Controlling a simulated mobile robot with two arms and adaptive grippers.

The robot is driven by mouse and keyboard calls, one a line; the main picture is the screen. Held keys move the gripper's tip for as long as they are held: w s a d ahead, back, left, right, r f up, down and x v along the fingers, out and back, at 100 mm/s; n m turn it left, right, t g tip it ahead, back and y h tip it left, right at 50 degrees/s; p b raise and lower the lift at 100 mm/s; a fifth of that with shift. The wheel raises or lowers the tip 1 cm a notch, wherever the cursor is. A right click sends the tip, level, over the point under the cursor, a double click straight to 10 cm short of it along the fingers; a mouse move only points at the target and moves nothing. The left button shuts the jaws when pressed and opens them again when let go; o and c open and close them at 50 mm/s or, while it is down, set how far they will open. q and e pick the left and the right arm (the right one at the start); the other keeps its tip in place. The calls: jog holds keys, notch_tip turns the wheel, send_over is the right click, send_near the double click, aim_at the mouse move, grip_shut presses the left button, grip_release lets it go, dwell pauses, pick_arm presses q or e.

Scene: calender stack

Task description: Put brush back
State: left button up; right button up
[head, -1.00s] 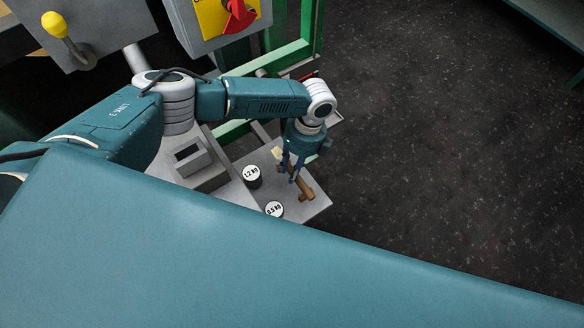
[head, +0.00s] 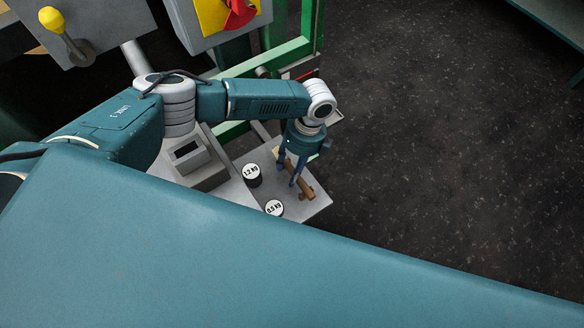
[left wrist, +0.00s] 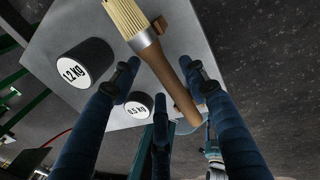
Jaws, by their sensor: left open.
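The brush has a brown wooden handle and pale bristles, and shows large in the left wrist view (left wrist: 152,58). In the head view its brown handle (head: 303,184) is over the grey shelf (head: 312,211), partly behind my fingers. Small brown wooden blocks (left wrist: 160,25) show beside the brush; whether it rests on them I cannot tell. My left gripper (head: 291,180) is open above the shelf at the brush. In the left wrist view its fingers (left wrist: 163,85) stand apart on both sides of the handle. My right gripper is not in view.
Two dark round weights, 1.2 kg (head: 252,174) and 0.5 kg (head: 273,208), stand left of the brush on the shelf. A grey box (head: 188,155) is farther left. A green frame (head: 290,52) and a grey panel with a red switch (head: 238,14) are behind. Open floor lies right.

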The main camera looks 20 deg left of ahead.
pick_arm(q)
jog(key=v, duration=1.3)
jog(key=shift+s, duration=0.2)
